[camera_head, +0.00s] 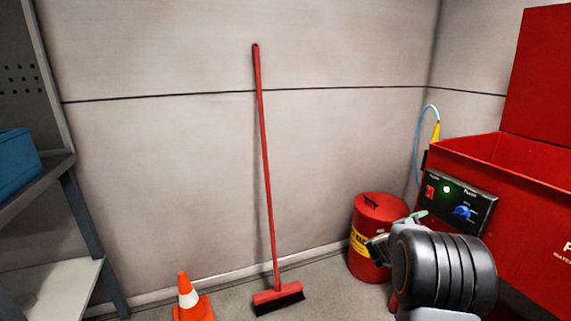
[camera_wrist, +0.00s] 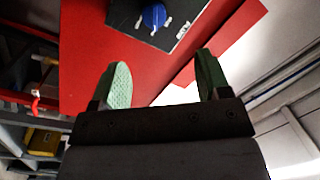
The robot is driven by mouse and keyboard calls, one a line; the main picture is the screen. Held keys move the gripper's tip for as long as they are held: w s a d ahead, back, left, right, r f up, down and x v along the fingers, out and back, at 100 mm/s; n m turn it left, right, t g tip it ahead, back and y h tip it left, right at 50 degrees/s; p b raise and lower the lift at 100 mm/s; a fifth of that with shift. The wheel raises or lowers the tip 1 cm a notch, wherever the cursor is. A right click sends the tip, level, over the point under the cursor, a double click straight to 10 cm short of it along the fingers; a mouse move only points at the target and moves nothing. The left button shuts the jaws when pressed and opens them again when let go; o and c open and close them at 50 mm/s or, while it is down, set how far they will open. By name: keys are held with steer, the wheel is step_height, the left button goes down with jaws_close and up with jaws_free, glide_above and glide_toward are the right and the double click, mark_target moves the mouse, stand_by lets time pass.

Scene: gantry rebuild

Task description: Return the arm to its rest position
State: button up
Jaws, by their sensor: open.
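My gripper (camera_head: 398,228) is at the lower right of the head view, in front of the red machine and its black control panel (camera_head: 460,202). Much of it is hidden behind my own dark wrist. In the wrist view my gripper (camera_wrist: 160,85) shows two green finger pads wide apart with nothing between them. The control panel (camera_wrist: 168,18) lies beyond the fingertips there, with its blue knob (camera_wrist: 153,15) at the top. In the head view the panel shows a lit green light (camera_head: 446,189), a red switch (camera_head: 430,191) and the blue knob (camera_head: 462,212).
The red machine (camera_head: 530,250) with raised lid (camera_head: 540,75) fills the right side. A red can (camera_head: 372,210) stands left of my wrist. A red broom (camera_head: 266,170) leans on the wall. An orange cone (camera_head: 190,305) and a shelf (camera_head: 40,180) are left. Floor between broom and can is clear.

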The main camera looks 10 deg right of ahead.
steer(key=w+a+r+n+t+y+p, duration=0.2)
steer(key=a+r+n+t+y+p, duration=0.5)
steer(key=a+r+n+y+p, duration=1)
steer(key=s+a+r+n+g+y+p, duration=0.1)
steer(key=s+a+r+n+g+p, duration=0.1)
steer(key=s+a+r+p, duration=0.4)
steer(key=s+a+r+n+g+p, duration=0.1)
steer(key=s+a+g, duration=0.1)
steer(key=s+a, duration=0.45)
steer(key=s+a+r+n+g+p, duration=0.1)
steer(key=s+n+g+p, duration=0.1)
steer(key=s, duration=0.3)
steer(key=s+a+r+n+g+p, duration=0.1)
steer(key=s+n+g+p, duration=0.1)
steer(key=s, duration=0.4)
steer(key=shift+a+r+g+p, duration=0.4)
steer(key=shift+g+p, duration=0.3)
steer(key=shift+p, duration=0.25)
steer(key=shift+f, duration=0.1)
steer(key=shift+c, duration=0.5)
